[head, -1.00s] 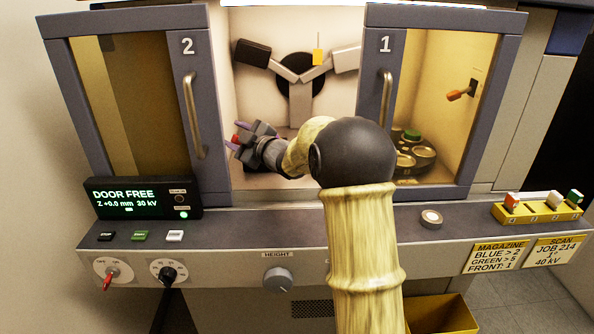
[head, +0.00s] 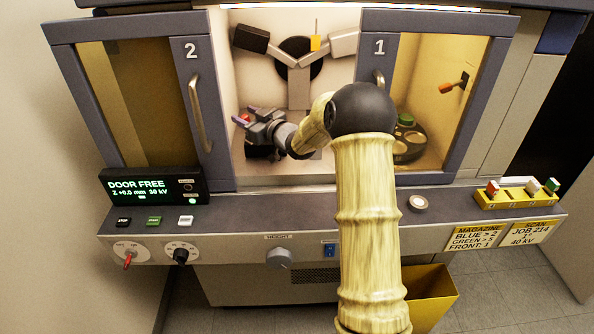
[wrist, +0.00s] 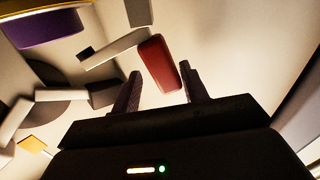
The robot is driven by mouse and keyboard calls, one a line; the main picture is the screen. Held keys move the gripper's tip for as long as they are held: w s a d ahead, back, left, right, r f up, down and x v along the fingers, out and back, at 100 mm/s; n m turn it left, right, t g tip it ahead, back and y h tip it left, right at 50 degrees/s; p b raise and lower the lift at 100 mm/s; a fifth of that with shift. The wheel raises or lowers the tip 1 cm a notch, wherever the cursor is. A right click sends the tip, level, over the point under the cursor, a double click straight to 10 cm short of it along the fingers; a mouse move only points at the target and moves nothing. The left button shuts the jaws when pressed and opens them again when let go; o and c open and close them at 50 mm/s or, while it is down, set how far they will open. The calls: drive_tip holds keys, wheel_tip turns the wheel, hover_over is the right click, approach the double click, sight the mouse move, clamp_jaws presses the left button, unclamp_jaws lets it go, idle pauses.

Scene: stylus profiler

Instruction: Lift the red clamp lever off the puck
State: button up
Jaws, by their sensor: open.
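The red clamp lever (wrist: 159,62) is a red bar at the end of a grey arm in the wrist view. My gripper (wrist: 160,70) is open, with one dark finger on each side of the lever's near end. I cannot tell whether either finger touches it. In the head view my gripper (head: 254,117) is inside the open middle bay, at its left, and only a bit of red (head: 244,118) shows by the purple fingers. I cannot make out the puck under the lever for certain; a purple block (wrist: 45,28) shows at the wrist view's upper left.
Door 2 (head: 197,110) and door 1 (head: 378,100) frame the bay. Grey arms on a black disc (head: 300,57) and an orange tag (head: 315,43) are on the back wall. Behind door 1 are an orange-tipped lever (head: 448,87) and a green puck (head: 405,119).

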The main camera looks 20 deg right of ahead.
drive_tip(key=shift+d+r+m+p, duration=0.2)
drive_tip(key=shift+m+p, duration=0.1)
drive_tip(key=shift+m, duration=0.1)
drive_tip(key=b+v, duration=0.3)
drive_tip(key=v, duration=1.5)
drive_tip(key=s+a+m+g+h+p, duration=0.2)
drive_tip(key=s+a+g+h+p, duration=0.1)
drive_tip(key=s+p, duration=0.4)
drive_tip(key=s+a+r+m+g+h+p, duration=0.1)
drive_tip(key=s+a+m+g+h+p, duration=0.2)
drive_tip(key=s, duration=0.7)
drive_tip(key=g+h+p, duration=0.2)
drive_tip(key=g+p, duration=0.2)
drive_tip(key=shift+r+g+h, duration=0.3)
drive_tip(key=shift+g+h, duration=0.1)
